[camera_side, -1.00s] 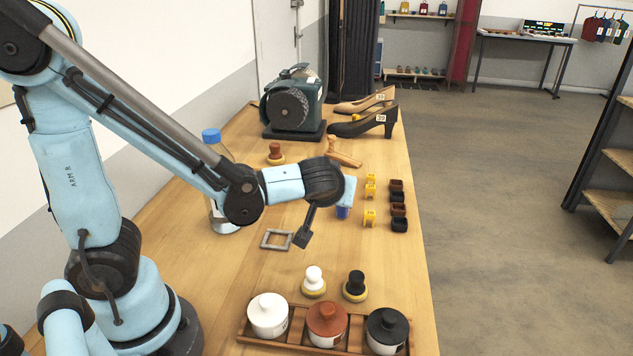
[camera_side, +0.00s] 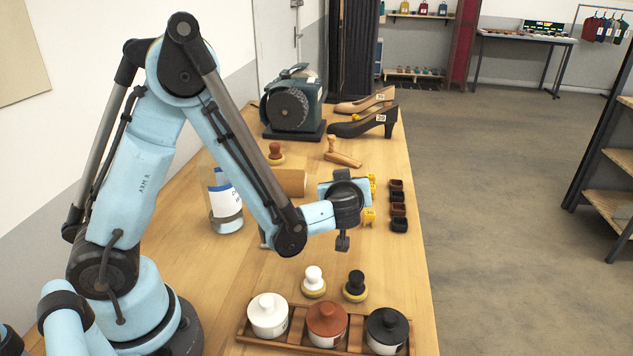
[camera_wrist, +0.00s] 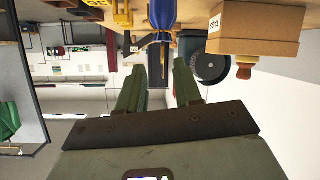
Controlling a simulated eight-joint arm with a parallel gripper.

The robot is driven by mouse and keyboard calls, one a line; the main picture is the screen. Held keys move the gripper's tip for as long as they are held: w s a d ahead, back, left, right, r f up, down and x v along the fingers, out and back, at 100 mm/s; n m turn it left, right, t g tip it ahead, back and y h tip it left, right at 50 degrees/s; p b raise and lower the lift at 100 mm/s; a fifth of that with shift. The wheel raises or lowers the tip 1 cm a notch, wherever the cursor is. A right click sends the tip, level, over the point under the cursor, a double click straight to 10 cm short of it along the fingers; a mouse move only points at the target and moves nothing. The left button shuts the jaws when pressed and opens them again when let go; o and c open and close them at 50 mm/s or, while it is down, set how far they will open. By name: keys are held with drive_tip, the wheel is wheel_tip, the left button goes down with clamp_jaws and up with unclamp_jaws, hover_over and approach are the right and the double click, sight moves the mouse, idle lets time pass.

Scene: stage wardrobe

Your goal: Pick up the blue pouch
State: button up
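The blue pouch (camera_wrist: 163,14) shows at the top of the upside-down wrist view, standing on the table. In the side view my gripper (camera_side: 346,194) is over the right half of the table, facing away from the camera. It hides the pouch and its own fingertips there.
A cardboard box (camera_wrist: 256,24) stands beside the pouch; it also shows behind my arm (camera_side: 291,183). Yellow holders (camera_side: 369,217) and dark small boxes (camera_side: 398,210) are to the right. A bottle (camera_side: 224,205) stands left. Lidded jars (camera_side: 327,318) and two knobbed brushes (camera_side: 314,283) are nearer the camera.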

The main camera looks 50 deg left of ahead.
drive_tip(key=shift+x, duration=2.65)
drive_tip(key=shift+s+a+r, duration=0.1)
drive_tip(key=shift+a+r, duration=0.05)
clamp_jaws()
